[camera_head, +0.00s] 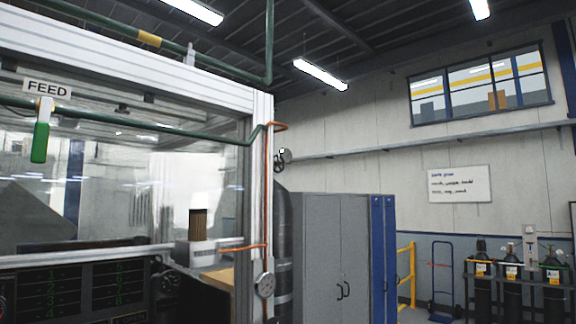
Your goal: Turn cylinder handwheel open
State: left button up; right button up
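Several dark gas cylinders with pale labels stand upright in a rack (520,275) at the lower right: a left one (482,292), a middle one (511,293) and a right one (553,297). Their valve tops (481,245) are too small to tell a handwheel or its position. A small dark handwheel (279,161) sits on pipework beside the white frame post, nearer the middle. Neither of my grippers is in view.
A glazed machine enclosure (250,98) with a "FEED" sign (47,88) and a green-handled lever (40,142) fills the left. Grey cabinets (325,255), a blue cabinet (383,255), a yellow rail (405,270) and a blue hand truck (442,275) stand between it and the cylinders.

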aim_at(278, 163)
jog(key=i+l+z, duration=0.45)
jog(key=i, duration=0.2)
jog(key=i+l+z, duration=0.1)
jog(key=i+z, duration=0.4)
jog(key=i, duration=0.15)
jog(key=i+j+z, duration=0.1)
jog(key=i+z, duration=0.35)
jog(key=i, duration=0.25)
jog(key=i+u, duration=0.35)
jog(key=i, duration=0.15)
jog(key=i+l+u, duration=0.1)
jog(key=i+u, duration=0.2)
jog(key=i, duration=0.25)
jog(key=i+l+u, duration=0.35)
jog(key=i, duration=0.15)
jog(key=i+l+u, duration=0.35)
jog(key=i+j, duration=0.05)
jog(key=i, duration=0.05)
